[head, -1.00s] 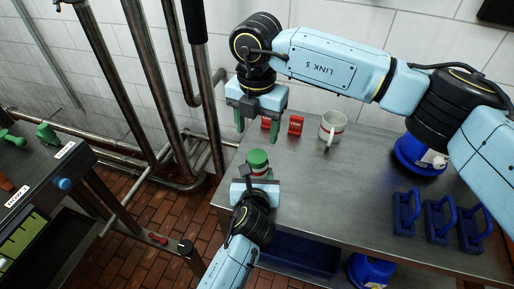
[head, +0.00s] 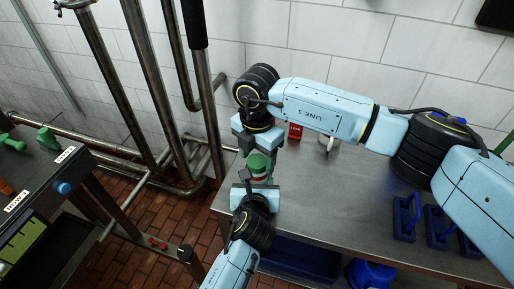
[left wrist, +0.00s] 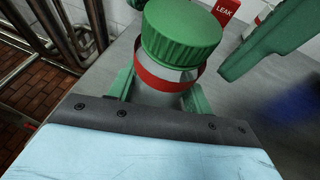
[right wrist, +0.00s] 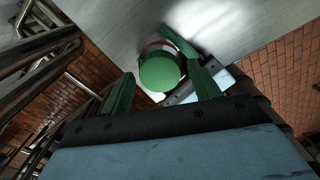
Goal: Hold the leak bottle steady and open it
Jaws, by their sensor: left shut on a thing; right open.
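The leak bottle (left wrist: 165,92) is grey-white with a red band and a ribbed green cap (left wrist: 181,32). It stands upright at the left end of the steel table. My left gripper (head: 259,180) is shut on the bottle's body below the cap; its green fingers show on either side in the left wrist view. My right gripper (right wrist: 160,88) is open, pointing down above the cap. In the right wrist view the round cap top (right wrist: 160,70) lies between and beyond its fingers, with no contact visible. In the head view the right gripper partly covers the cap.
A red LEAK tag (head: 295,132) stands behind the bottle, near a mug (head: 328,144) mostly hidden by my right arm. Blue handled blocks (head: 405,218) are at the right on the steel table (head: 340,210). Pipes (head: 150,100) run along the left. A dark bench (head: 60,195) stands further left.

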